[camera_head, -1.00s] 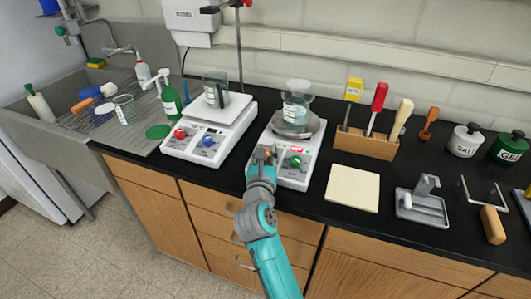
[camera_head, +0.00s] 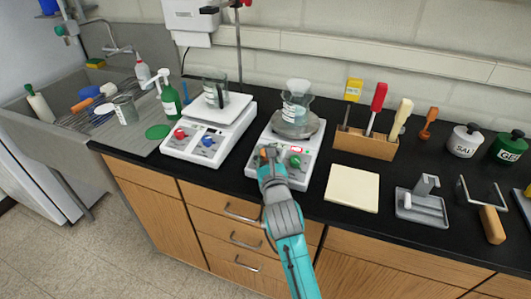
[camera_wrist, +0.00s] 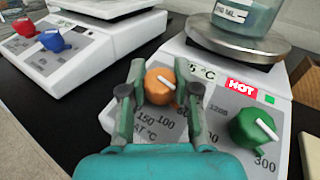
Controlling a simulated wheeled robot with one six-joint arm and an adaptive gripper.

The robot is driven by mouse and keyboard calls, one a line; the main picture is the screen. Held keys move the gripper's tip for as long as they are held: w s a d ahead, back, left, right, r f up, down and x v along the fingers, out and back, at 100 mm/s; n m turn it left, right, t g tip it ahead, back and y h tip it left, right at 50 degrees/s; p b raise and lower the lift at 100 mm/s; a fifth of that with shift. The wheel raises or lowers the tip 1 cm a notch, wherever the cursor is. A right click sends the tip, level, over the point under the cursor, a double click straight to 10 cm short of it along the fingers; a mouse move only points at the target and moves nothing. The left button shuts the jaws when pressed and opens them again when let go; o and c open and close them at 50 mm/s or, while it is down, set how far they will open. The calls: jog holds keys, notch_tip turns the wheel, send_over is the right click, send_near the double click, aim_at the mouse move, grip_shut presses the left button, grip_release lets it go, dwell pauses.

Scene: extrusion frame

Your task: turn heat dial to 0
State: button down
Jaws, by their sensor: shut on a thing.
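The orange heat dial (camera_wrist: 159,88) is on the front panel of the right hotplate (camera_head: 256,165), beside a green dial (camera_wrist: 254,128). My gripper (camera_wrist: 161,76) is shut on the orange dial, one finger at its left and one at its right in the wrist view. The printed numbers 150 and 100 show below the dial; part of the scale is hidden by my fingers. In the head view my gripper (camera_head: 268,158) covers most of the dial.
A red HOT sign (camera_wrist: 242,86) is lit on the panel. A beaker (camera_head: 296,105) stands on the hot plate. A second hotplate (camera_head: 215,130) with red and blue dials is at the left. A pale square board (camera_head: 352,188) lies at the right.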

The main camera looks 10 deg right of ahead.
jog(key=c, duration=0.8)
grip_release()
jog(key=shift+a, duration=0.1)
jog(key=shift+s, duration=0.1)
jog(key=s, duration=1.1)
jog(key=shift+s+r, duration=0.15)
jog(key=shift+s, duration=0.25)
